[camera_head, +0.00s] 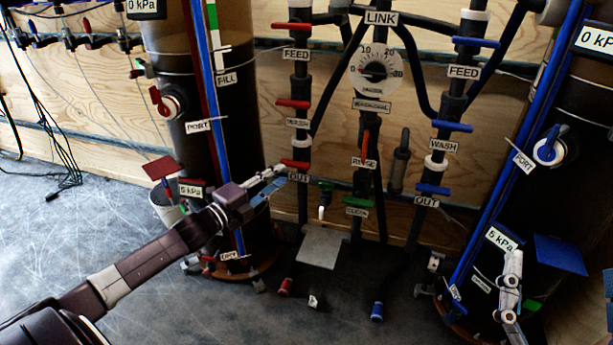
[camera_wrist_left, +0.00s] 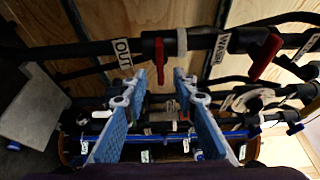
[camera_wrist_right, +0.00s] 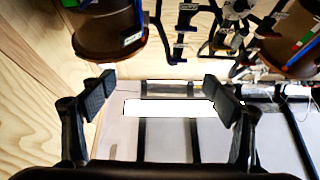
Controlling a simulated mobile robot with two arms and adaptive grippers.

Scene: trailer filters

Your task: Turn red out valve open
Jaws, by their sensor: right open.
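The red OUT valve handle (camera_head: 295,164) is on the left vertical black pipe, just above the OUT label (camera_head: 298,177). It lies crosswise to the pipe. In the left wrist view the same red handle (camera_wrist_left: 160,60) stands between the fingertips, with the OUT label to its left. My left gripper (camera_head: 276,174) is at the handle. In the left wrist view its blue-padded fingers (camera_wrist_left: 160,75) are spread, with a gap on both sides of the handle. My right gripper (camera_wrist_right: 160,90) is open and empty, and partly shows at the lower right of the head view.
The red WASH handle (camera_head: 294,103) and red FEED handle (camera_head: 292,27) are higher on the same pipe. Blue handles, including the blue OUT one (camera_head: 433,189), are on the right pipe. A dark tank (camera_head: 225,130) stands close left of the valve. Grey floor is clear at left.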

